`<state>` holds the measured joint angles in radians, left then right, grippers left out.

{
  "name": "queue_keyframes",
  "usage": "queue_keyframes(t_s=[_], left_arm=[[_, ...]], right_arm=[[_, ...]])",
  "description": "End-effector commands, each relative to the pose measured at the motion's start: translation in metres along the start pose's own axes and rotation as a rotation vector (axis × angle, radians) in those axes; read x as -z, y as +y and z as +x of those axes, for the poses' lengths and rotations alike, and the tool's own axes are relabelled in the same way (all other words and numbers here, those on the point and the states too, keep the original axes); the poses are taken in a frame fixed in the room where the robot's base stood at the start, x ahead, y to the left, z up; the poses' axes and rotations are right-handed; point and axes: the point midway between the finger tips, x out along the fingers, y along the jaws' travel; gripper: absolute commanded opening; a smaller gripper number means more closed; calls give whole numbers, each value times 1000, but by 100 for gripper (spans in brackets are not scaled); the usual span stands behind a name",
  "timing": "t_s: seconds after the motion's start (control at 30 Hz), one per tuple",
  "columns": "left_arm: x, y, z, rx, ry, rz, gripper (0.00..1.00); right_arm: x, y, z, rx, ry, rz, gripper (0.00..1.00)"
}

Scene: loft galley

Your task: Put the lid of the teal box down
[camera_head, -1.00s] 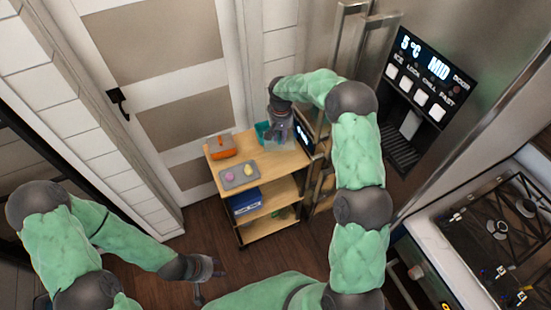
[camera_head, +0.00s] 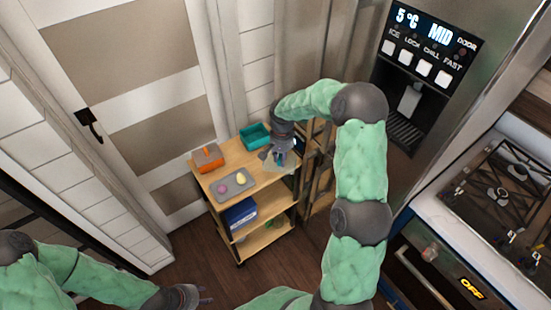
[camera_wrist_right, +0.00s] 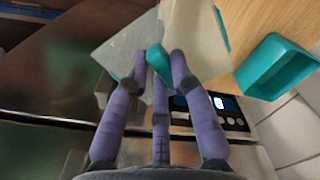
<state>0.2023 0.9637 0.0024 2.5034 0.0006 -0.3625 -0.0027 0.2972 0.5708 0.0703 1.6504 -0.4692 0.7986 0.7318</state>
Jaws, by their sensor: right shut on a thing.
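The teal box (camera_head: 255,137) stands open on the top shelf of the wooden cart, towards the back. It also shows open at the right of the right wrist view (camera_wrist_right: 272,66). My right gripper (camera_head: 277,157) is shut on the teal knob of the lid (camera_wrist_right: 125,45), a see-through plate. The lid is off the box, in front and to the right of it, near the cart's right side. I cannot tell whether it touches the shelf. My left gripper (camera_head: 206,295) is low at the lower left, apart from the cart, with its fingertips spread and nothing visible between them.
On the cart's top shelf (camera_head: 262,190) are an orange-and-grey box (camera_head: 207,158) and a grey tray (camera_head: 230,188) with a pink and a yellow item. A blue box (camera_head: 240,217) is below. The fridge (camera_head: 415,95) stands close at the right.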

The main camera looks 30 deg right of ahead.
Motion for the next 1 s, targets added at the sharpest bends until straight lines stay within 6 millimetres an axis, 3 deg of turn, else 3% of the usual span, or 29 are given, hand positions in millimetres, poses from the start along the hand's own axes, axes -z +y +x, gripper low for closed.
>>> queue_keyframes(t_s=[0.2,0.53,0.87,1.0], left_arm=[[0,-1,3,0,0,0,40],[0,-4,10,0,0,0,40],[0,-4,12,0,0,0,40],[1,-5,14,0,0,0,40]], right_arm=[[34,-13,18,1,0,1,0],[70,-26,60,1,0,0,0],[83,-31,75,1,0,0,0],[86,-32,90,-1,-4,-1,0]])
